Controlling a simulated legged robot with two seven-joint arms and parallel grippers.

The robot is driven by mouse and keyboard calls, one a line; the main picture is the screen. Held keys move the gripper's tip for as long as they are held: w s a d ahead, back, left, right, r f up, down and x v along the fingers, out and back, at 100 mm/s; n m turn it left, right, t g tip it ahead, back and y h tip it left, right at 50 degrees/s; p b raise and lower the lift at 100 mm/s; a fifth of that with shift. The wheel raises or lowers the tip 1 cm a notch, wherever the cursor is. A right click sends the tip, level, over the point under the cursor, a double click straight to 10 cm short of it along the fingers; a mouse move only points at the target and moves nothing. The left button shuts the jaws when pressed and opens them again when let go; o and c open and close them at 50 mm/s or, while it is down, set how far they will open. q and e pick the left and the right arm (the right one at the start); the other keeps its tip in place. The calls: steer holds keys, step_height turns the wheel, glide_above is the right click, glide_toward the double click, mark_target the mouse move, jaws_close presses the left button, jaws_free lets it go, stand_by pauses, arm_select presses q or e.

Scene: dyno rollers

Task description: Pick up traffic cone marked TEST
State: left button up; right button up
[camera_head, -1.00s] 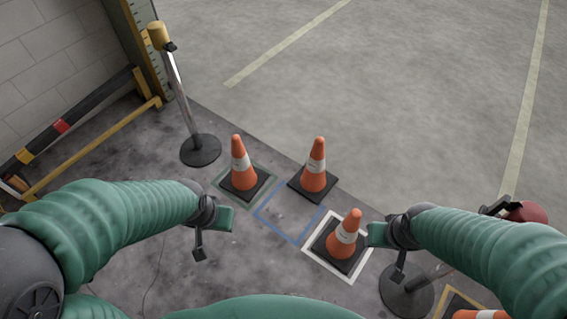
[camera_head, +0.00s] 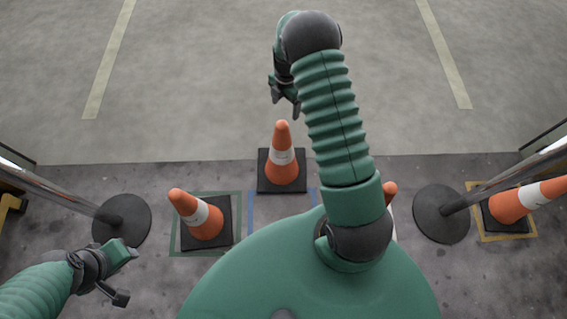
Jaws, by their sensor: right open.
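An orange cone with a white band and black square base, the middle cone (camera_head: 282,160), stands upright at the concrete edge. The left cone (camera_head: 200,218) stands in a green floor square. Another cone (camera_head: 390,192) is mostly hidden behind my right arm. The right cone (camera_head: 514,203) stands in a yellow square. The band lettering is too small to read, so I cannot tell which says TEST. My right gripper (camera_head: 285,97) is open and empty, just above and beyond the middle cone's tip, apart from it. My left gripper (camera_head: 122,275) looks open and empty, low at left.
Part of a blue floor square (camera_head: 250,210) shows by the middle cone. Open concrete (camera_head: 200,90) with pale lines lies beyond.

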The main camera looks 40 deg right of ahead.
mark_target(282, 123)
steer(key=f, duration=0.3)
steer(key=shift+w+a+b, duration=0.2)
steer(key=shift+w+b, duration=0.15)
steer(key=shift+w, duration=0.05)
steer(key=f+b, duration=0.1)
steer(key=f, duration=0.2)
steer(key=f+b, duration=0.1)
steer(key=f, duration=0.3)
steer(key=f+b, duration=0.2)
steer(key=f, duration=0.2)
steer(key=shift+a, duration=0.3)
arm_select(q)
steer(key=x, duration=0.5)
steer(key=shift+s+a, duration=0.15)
steer(key=shift+s, duration=0.25)
arm_select(e)
steer(key=shift+c, duration=0.4)
jaws_close()
steer(key=shift+r, duration=0.15)
